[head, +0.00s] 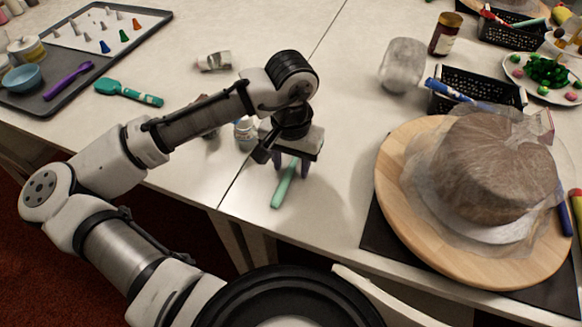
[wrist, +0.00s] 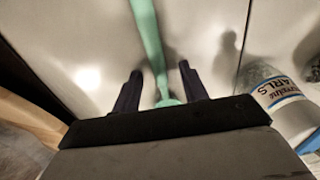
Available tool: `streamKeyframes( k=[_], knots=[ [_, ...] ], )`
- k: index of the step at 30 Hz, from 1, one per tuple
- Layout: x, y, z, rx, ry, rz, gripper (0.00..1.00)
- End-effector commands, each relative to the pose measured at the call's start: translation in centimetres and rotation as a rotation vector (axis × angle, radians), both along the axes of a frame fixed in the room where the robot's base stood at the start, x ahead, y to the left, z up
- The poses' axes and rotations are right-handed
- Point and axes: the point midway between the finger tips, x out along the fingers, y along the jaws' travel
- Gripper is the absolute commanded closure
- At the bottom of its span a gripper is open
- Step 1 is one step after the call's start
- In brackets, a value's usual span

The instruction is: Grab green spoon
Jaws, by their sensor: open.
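A light green spoon (head: 284,187) lies on the white table below my gripper (head: 291,168) in the head view. Its handle points toward the table's front edge, and its other end is hidden under my gripper. In the wrist view the green spoon (wrist: 148,40) runs down between the two dark fingers of my gripper (wrist: 158,85). The fingers are open, one on each side of the spoon with gaps, and do not appear to grip it. I cannot tell how high the fingertips are above the table.
A small white bottle (head: 245,134) stands just left of my gripper; a labelled bottle (wrist: 285,100) shows at right in the wrist view. A wooden turntable (head: 400,225) with a wrapped cake (head: 485,165) is at right. A teal spatula (head: 130,92) lies at left.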

Motion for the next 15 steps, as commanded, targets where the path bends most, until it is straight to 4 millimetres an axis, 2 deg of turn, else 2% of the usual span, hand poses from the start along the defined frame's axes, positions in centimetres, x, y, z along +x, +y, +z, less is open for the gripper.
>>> streamKeyframes(
  k=[4, 13, 15],
  knots=[
    [0.01, 0.00, 0.03, 0.000, 0.000, 0.000, 0.57],
    [0.01, 0.00, 0.05, 0.000, 0.000, 0.000, 0.96],
    [0.01, 0.00, 0.05, 0.000, 0.000, 0.000, 1.00]
  ],
)
